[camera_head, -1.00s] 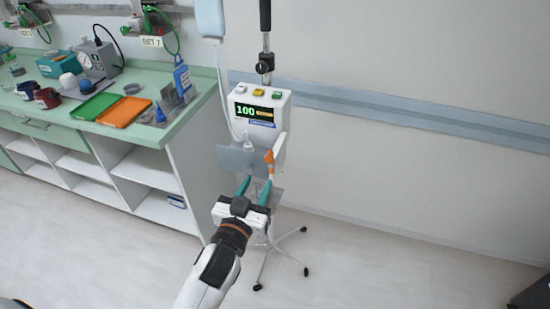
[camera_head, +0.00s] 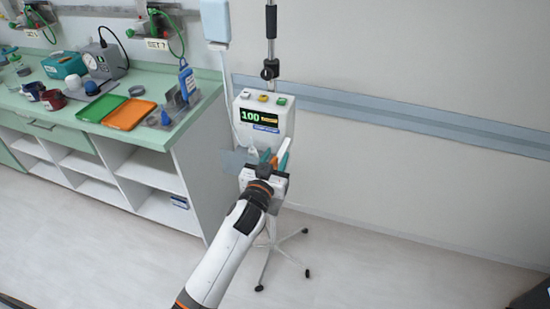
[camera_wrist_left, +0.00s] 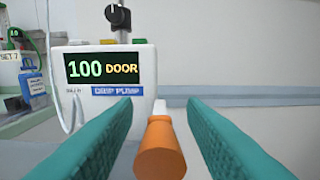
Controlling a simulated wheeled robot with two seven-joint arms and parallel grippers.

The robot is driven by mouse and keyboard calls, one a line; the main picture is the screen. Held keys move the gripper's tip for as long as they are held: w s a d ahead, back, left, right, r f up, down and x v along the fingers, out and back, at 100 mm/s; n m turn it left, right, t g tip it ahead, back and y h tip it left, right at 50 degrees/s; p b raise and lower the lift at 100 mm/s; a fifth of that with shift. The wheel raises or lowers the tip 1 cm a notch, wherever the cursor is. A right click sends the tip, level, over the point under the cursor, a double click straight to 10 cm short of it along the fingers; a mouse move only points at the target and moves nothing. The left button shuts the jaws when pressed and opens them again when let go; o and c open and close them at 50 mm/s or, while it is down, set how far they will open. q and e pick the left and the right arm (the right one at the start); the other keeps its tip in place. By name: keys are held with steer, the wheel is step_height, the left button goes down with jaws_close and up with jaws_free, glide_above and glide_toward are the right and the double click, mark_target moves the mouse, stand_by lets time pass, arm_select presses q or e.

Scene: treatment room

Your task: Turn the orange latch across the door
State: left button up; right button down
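The white drip pump (camera_head: 281,117) stands on a wheeled pole, and its screen (camera_wrist_left: 103,68) reads "100 DOOR". A translucent grey door flap (camera_head: 235,161) sticks out to the left below the screen. The orange latch (camera_wrist_left: 160,152) is at the pump's lower right, pointing toward the camera in the left wrist view. In the head view the latch (camera_head: 283,145) is partly hidden by my gripper. My left gripper (camera_head: 275,158) is open, its teal fingers on either side of the latch. In the left wrist view a gap shows on both sides. My right gripper is not in view.
A green-topped counter (camera_head: 180,125) with open shelves stands to the left, holding a green tray (camera_head: 101,107), an orange tray (camera_head: 128,114) and other items. The pole's wheeled foot (camera_head: 280,250) spreads below.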

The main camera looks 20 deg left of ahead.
arm_select(q)
jaws_close()
steer(key=shift+d, duration=0.1)
steer(key=m, duration=0.1)
steer(key=d+m, duration=0.1)
steer(key=m, duration=0.1)
steer(key=shift+d+f+m, duration=0.1)
steer(key=shift+d+m, duration=0.05)
steer(key=shift+m, duration=0.15)
steer(key=d+f+m, duration=0.1)
steer(key=m, duration=0.3)
steer(key=d+f+m+b, duration=0.1)
steer(key=m, duration=0.4)
steer(key=d+f+m+b, duration=0.1)
steer(key=f+m, duration=0.1)
steer(key=m, duration=0.3)
steer(key=shift+s+f, duration=0.1)
steer(key=shift+m, duration=0.3)
